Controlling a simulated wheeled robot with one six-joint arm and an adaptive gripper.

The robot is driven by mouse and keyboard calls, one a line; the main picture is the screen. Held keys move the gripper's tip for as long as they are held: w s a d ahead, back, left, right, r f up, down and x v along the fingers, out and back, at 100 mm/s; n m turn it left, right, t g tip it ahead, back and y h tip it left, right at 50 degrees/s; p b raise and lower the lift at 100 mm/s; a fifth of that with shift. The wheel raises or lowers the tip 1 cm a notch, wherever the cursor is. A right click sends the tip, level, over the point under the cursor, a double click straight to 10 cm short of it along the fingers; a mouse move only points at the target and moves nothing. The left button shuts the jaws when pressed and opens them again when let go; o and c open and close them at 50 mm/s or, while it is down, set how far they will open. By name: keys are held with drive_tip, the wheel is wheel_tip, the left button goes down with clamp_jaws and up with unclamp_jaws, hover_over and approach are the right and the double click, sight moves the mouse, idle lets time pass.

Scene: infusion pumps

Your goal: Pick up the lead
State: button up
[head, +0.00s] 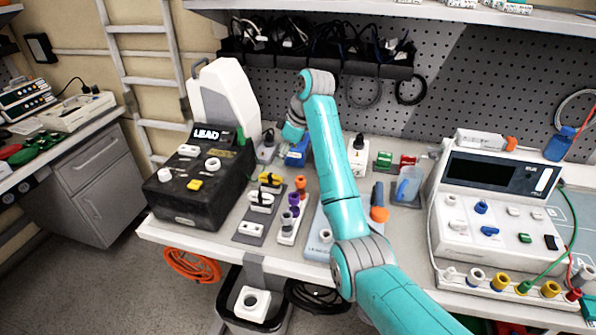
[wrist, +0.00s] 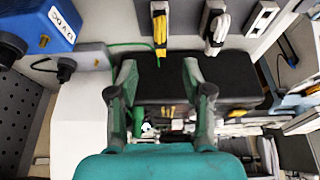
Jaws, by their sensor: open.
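A black box (head: 195,190) with a sign reading LEAD (head: 211,134) stands at the left of the bench. A small green part (head: 240,137) shows at its back right corner. In the wrist view, a thin green lead (wrist: 130,43) runs above the dark box (wrist: 160,82). A green piece (wrist: 138,122) shows low between my fingers, partly hidden. My gripper (wrist: 159,72) is open, its two fingers apart over the dark box, with nothing seen held. In the head view, the end of my arm is behind the box, to its right; its fingertips are not clear there.
A white upright case (head: 225,95) stands behind the black box. A blue box (wrist: 52,22) is at the upper left of the wrist view. Several plugs and connectors stand right of the black box. A white tester (head: 490,215) fills the bench's right. Cables hang from the back rack (head: 315,64).

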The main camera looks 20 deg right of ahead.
sight(273, 174)
drive_tip(key=x, duration=0.4)
drive_tip(key=shift+d+f, duration=0.25)
drive_tip(key=shift+a+x, duration=0.2)
drive_tip(key=shift+x, duration=1.4)
drive_tip(key=shift+a+x, duration=0.2)
drive_tip(key=shift+x, duration=1.35)
drive_tip(key=shift+r, duration=0.1)
clamp_jaws()
